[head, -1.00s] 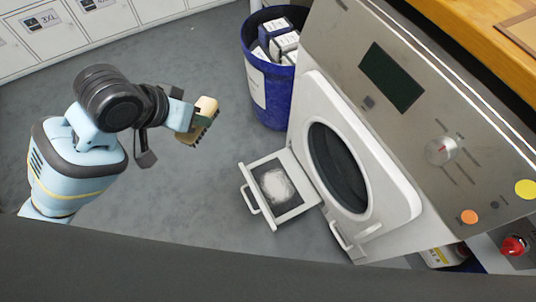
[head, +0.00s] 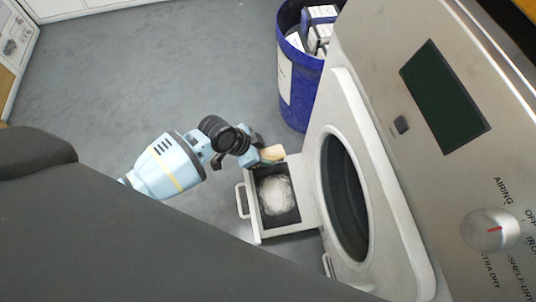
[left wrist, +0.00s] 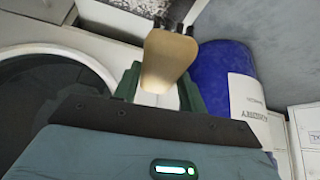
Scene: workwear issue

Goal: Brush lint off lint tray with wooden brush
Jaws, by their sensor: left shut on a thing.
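The lint tray (head: 254,213) is pulled out from the front of the dryer, with a white handle on its left side. A grey-white patch of lint (head: 276,195) lies in its dark bed. My left gripper (head: 256,158) is shut on the wooden brush (head: 272,153) at the tray's far edge. In the left wrist view the brush's pale wooden back (left wrist: 167,60) shows between the green fingers, with the speckled lint tray bed beyond it. My right gripper is not in view.
The dryer (head: 365,85) with its round door (head: 345,195) stands to the right of the tray. A blue bin (head: 297,100) holding boxes stands behind the tray, close to the dryer. The grey floor on the left is clear.

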